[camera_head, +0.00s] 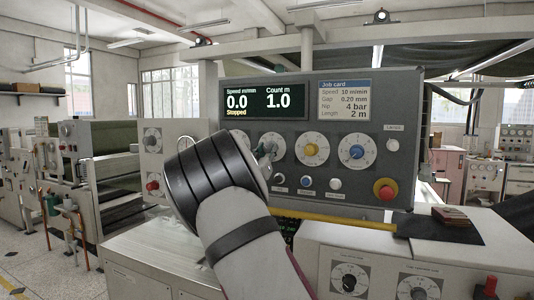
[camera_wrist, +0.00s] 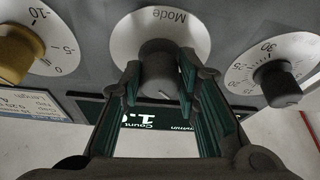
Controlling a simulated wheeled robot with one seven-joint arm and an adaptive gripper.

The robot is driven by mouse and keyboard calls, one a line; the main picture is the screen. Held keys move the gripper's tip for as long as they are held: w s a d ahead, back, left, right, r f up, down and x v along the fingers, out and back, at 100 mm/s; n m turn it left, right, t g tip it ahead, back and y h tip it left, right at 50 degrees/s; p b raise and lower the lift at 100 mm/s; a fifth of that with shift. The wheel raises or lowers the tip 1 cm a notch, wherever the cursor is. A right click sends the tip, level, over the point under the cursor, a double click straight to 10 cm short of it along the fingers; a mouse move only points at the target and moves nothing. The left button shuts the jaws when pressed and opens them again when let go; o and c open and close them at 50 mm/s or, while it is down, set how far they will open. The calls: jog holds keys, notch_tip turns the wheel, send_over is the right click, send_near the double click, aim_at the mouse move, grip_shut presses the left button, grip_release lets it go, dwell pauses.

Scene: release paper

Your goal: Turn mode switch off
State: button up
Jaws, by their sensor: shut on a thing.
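The mode switch (camera_wrist: 160,58) is a dark round knob on a white dial marked "Mode" in the wrist view, which shows the panel upside down. My gripper (camera_wrist: 160,68) has its green-padded fingers on either side of this knob and is shut on it. In the head view the mode dial (camera_head: 273,138) is partly hidden behind my gripper (camera_head: 264,150) and wrist. The display (camera_head: 264,102) reads speed 0.0, "Stopped", count 1.0.
A yellow knob (camera_head: 311,150) and a blue knob (camera_head: 356,152) sit right of the mode dial. Small buttons lie below, with a red mushroom button (camera_head: 385,189) at lower right. The job card (camera_head: 344,100) is above. Another dark knob (camera_wrist: 278,82) is close beside my gripper.

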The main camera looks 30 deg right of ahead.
jog(key=m+g+b, duration=0.1)
jog(key=m, duration=0.1)
jog(key=m+g+h+b, duration=0.1)
jog(key=m+b, duration=0.1)
jog(key=m, duration=0.1)
jog(key=m+g+h+b, duration=0.1)
jog(key=m+b, duration=0.1)
jog(key=shift+w+a+f, duration=0.1)
jog(key=shift+w+f, duration=0.05)
jog(key=shift+w, duration=0.15)
jog(key=m+g+b, duration=0.1)
jog(key=m, duration=0.1)
jog(key=m+g+h+b, duration=0.1)
jog(key=m+b, duration=0.1)
jog(key=m, duration=0.1)
jog(key=shift+a+g+b, duration=0.1)
jog(key=shift+g+b, duration=0.2)
jog(key=shift+g, duration=0.1)
jog(key=shift+s+r+m, duration=0.1)
jog(key=shift+r+m, duration=0.1)
jog(key=shift+m, duration=0.1)
jog(key=o, duration=1.2)
jog(key=v, duration=1.2)
